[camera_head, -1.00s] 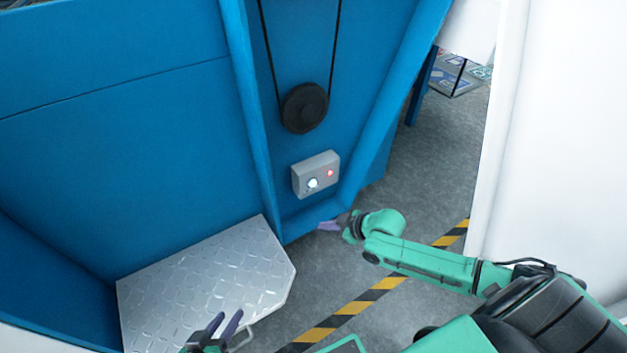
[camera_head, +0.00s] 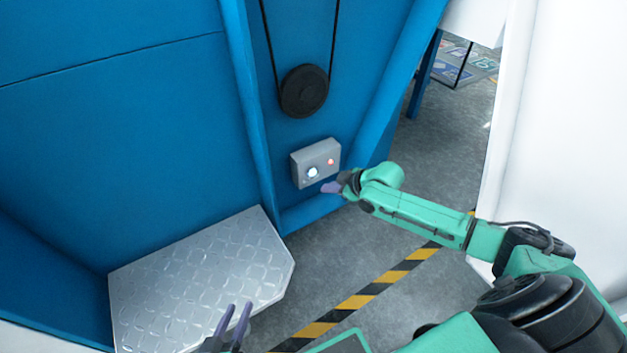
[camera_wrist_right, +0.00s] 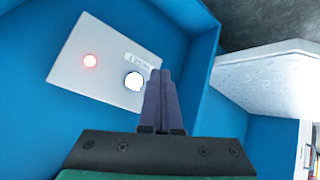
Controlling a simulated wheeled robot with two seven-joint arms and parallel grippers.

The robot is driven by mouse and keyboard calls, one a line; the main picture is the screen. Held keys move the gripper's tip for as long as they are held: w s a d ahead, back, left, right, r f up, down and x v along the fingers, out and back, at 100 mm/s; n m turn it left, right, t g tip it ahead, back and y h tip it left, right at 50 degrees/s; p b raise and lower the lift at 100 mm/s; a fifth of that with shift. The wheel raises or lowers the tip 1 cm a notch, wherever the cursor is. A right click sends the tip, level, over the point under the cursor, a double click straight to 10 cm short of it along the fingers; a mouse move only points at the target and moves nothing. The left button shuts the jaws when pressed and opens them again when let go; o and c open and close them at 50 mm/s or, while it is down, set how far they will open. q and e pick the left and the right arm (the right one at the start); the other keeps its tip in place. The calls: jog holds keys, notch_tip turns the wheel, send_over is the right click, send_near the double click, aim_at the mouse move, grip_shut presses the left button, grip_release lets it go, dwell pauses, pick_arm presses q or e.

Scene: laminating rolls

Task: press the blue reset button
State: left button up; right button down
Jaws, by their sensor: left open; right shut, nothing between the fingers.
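A grey control box (camera_head: 302,156) is fixed to the blue machine panel. It carries a bright white-blue lit button (camera_head: 312,172) and a small red light (camera_head: 331,162). In the right wrist view the box (camera_wrist_right: 100,50) shows the red light (camera_wrist_right: 90,60) at left and the bright button (camera_wrist_right: 133,81) just left of my fingertips. My right gripper (camera_head: 328,188) is shut and empty, just below and right of the button; contact cannot be told. In the right wrist view its fingers (camera_wrist_right: 164,75) are together. My left gripper (camera_head: 238,312) is open and empty above the floor near the metal step.
A silver tread-plate step (camera_head: 200,275) juts out at lower left. A black pulley with belt (camera_head: 304,91) is above the box. Blue ribs flank the panel. A white surface (camera_head: 560,130) stands at right. Grey floor with a yellow-black stripe (camera_head: 355,302) is clear.

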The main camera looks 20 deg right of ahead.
aim_at(313, 172)
pick_arm(q)
notch_tip(313, 172, down, 4)
jog(key=shift+r+t+b, duration=0.25)
jog(key=shift+t+b, duration=0.05)
jog(key=shift+b, duration=0.75)
jog(key=shift+f, duration=0.1)
pick_arm(e)
jog(key=w, duration=0.4)
jog(key=shift+a, duration=0.3)
jog(key=shift+w, duration=0.15)
jog(key=shift+w+a, duration=0.1)
jog(key=shift+w, duration=0.15)
